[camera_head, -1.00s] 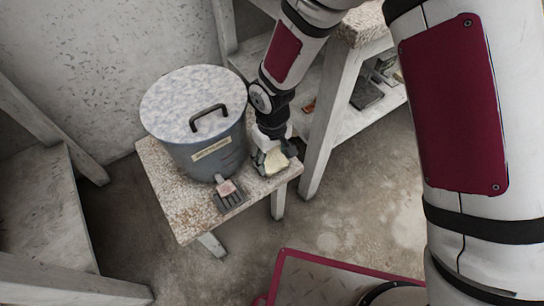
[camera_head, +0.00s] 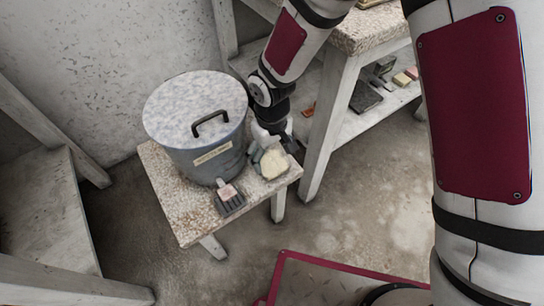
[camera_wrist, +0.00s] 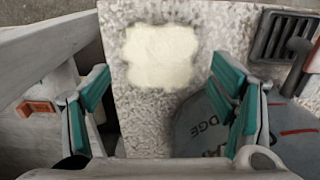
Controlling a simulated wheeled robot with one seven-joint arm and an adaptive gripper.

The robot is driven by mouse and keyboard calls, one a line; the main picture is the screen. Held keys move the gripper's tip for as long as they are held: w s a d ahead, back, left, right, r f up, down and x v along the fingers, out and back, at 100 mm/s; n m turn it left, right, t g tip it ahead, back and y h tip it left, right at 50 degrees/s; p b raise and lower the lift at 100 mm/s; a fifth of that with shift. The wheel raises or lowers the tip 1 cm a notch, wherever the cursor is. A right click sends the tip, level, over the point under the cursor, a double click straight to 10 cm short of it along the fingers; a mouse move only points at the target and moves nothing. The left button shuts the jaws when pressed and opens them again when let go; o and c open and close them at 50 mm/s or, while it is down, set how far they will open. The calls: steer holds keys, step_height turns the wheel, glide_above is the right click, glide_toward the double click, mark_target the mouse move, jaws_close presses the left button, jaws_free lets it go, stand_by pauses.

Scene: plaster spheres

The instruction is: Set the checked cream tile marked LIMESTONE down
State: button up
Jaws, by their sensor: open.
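A cream tile (camera_head: 273,165) with an uneven, scalloped outline lies flat at the right end of a small speckled stool (camera_head: 185,212). It also shows in the wrist view (camera_wrist: 161,56), near the stool's edge. I can make out neither marking nor checks on it. My gripper (camera_head: 276,147) is open just behind the tile in the head view. In the wrist view its teal-padded fingers (camera_wrist: 163,82) stand wide apart, with nothing between them, and the tile is clear of them.
A blue-grey lidded bucket (camera_head: 205,160) with a dark handle and label stands on the stool, left of my gripper. A dark slotted tool (camera_head: 229,201) with a pinkish part lies left of the tile. A white shelf rack (camera_head: 330,125) holding small blocks stands close on the right.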

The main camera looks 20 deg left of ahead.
mark_target(272, 164)
step_height(272, 164, up, 8)
steer(key=p, duration=0.2)
steer(key=shift+r, duration=0.25)
steer(key=shift+d, duration=0.1)
